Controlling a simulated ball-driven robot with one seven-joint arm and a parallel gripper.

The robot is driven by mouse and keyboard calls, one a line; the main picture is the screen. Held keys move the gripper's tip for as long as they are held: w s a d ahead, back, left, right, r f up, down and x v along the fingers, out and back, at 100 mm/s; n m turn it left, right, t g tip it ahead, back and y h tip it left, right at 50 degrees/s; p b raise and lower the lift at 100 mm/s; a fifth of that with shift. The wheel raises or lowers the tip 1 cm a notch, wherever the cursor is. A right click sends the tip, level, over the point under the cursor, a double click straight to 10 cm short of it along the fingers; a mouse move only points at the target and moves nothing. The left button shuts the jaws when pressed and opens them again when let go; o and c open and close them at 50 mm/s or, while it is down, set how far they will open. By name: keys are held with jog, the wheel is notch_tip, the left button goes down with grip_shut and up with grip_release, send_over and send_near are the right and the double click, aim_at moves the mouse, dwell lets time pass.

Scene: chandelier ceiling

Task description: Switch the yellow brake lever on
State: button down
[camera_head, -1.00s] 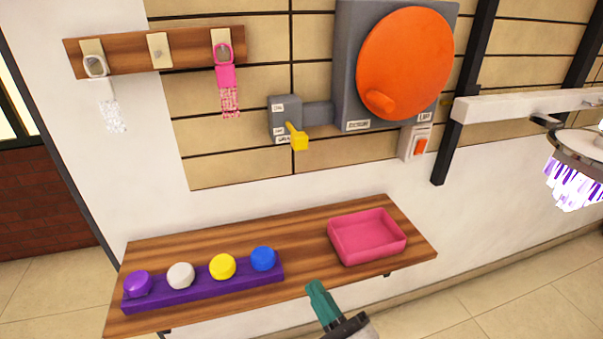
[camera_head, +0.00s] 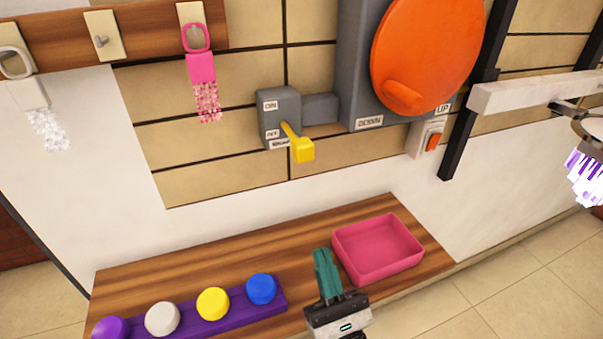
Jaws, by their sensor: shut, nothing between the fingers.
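The yellow brake lever (camera_head: 298,144) sticks out of a grey box (camera_head: 281,114) on the tiled wall. The box has an "ON" label at the top and more labels lower down. The lever tilts downward to the right, its yellow knob level with the lower labels. My gripper (camera_head: 323,255), with teal fingers, is shut and empty. In the picture it is below the lever, in front of the wooden shelf and left of the pink tray, apart from the lever.
A large orange disc (camera_head: 428,50) is on a grey housing right of the lever. An orange switch (camera_head: 433,142) sits below it. The wooden shelf (camera_head: 215,265) holds a pink tray (camera_head: 378,248) and a purple rack (camera_head: 235,310) with coloured knobs. Pink (camera_head: 202,75) and white hanging pieces are upper left.

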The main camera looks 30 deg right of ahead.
jog(key=shift+w, duration=0.1)
jog(key=p, duration=0.5)
send_near(293, 138)
jog(key=w+d, duration=0.1)
jog(key=w, duration=0.1)
jog(key=shift+w+r+p, duration=0.25)
jog(key=shift+r+p, duration=0.15)
jog(key=shift+r, duration=0.1)
jog(key=shift+r, duration=0.1)
